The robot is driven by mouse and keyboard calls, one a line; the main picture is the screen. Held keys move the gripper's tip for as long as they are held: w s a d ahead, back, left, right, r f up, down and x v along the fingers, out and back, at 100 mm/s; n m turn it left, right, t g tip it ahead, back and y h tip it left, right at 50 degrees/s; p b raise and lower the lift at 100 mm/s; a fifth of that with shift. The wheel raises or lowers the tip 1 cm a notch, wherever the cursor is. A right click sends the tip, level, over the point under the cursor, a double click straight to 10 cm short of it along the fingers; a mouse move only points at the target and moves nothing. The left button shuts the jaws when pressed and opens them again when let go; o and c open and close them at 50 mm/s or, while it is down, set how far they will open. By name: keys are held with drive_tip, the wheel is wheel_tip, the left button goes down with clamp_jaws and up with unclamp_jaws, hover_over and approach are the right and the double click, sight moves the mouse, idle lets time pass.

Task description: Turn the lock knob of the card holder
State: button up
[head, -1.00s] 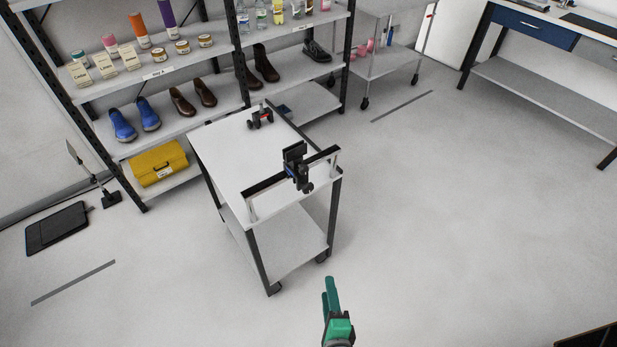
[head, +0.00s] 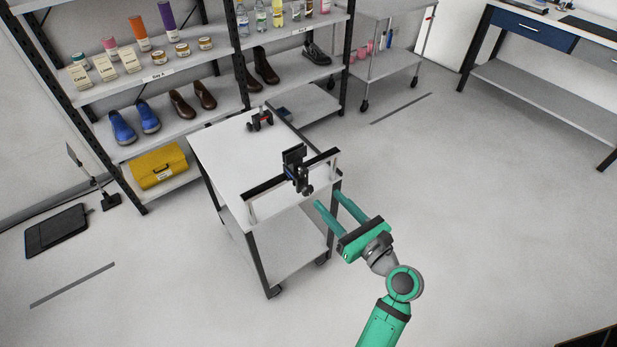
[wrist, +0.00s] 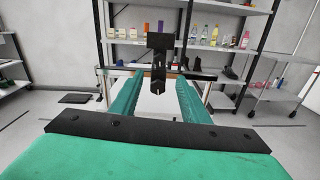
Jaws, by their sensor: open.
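The black card holder (head: 293,160) is clamped on the handle bar at the near end of the white cart. A small dark knob (head: 308,190) shows at its lower right side. My green gripper (head: 327,199) is open and empty, its two fingers pointing at the cart's near end, just right of and below the holder, apart from it. In the wrist view the card holder (wrist: 159,43) stands upright ahead, centred between the open fingers (wrist: 157,90). Its lower part narrows to a dark end, and I cannot tell the knob's angle.
The white cart (head: 225,150) carries another small black and red device (head: 260,120) at its far end. Shelves (head: 160,72) with shoes, jars and bottles stand behind. A yellow bag (head: 158,165) lies on the low shelf. The floor right of the cart is clear.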

sight(305, 174)
drive_tip(key=x, duration=1.1)
drive_tip(key=shift+s+r, duration=0.1)
drive_tip(key=shift+r, duration=0.15)
clamp_jaws()
